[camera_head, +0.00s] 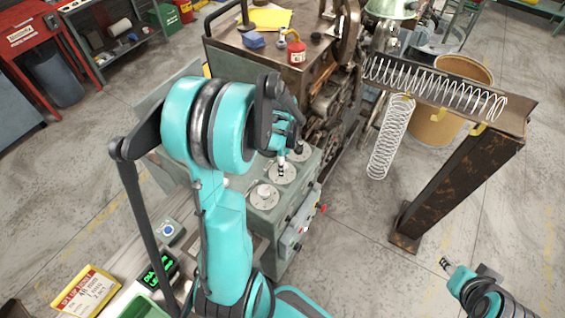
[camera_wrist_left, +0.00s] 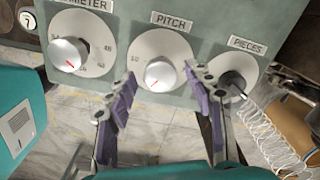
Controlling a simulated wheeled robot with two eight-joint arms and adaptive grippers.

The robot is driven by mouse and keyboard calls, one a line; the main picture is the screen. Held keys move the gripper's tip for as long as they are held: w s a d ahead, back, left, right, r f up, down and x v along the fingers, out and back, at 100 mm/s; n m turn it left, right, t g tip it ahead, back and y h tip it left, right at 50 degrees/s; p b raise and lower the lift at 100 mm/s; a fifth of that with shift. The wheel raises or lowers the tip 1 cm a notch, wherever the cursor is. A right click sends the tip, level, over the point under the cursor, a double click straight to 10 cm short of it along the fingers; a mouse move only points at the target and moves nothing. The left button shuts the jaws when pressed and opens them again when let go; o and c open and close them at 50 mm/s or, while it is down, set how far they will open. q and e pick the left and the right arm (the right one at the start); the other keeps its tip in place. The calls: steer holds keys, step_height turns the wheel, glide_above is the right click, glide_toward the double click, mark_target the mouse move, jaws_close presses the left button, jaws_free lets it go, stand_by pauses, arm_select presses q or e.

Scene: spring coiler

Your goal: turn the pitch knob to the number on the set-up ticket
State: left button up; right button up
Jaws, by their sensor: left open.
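The pitch knob (camera_wrist_left: 160,74) is a white knob with a red mark pointing roughly downward, on a round dial labelled PITCH (camera_wrist_left: 172,20). Most of the dial's numbers are too small or hidden to read. My left gripper (camera_wrist_left: 160,79) is open, its purple-padded fingers on either side of the knob; I cannot tell whether they touch it. In the head view it shows (camera_head: 283,157) above the machine's dials, partly behind my left arm. The set-up ticket (camera_head: 88,293) lies at lower left; "48" seems legible, the rest is unclear. My right gripper (camera_head: 446,264) is at lower right, away from the machine.
The diameter knob (camera_wrist_left: 70,53) is left of the pitch knob, the pieces knob (camera_wrist_left: 232,84) right, close to my right-hand finger. A green display (camera_head: 157,270) is near the ticket.

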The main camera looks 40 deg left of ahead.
arm_select(q)
steer(key=shift+c, duration=0.3)
steer(key=c, duration=1.1)
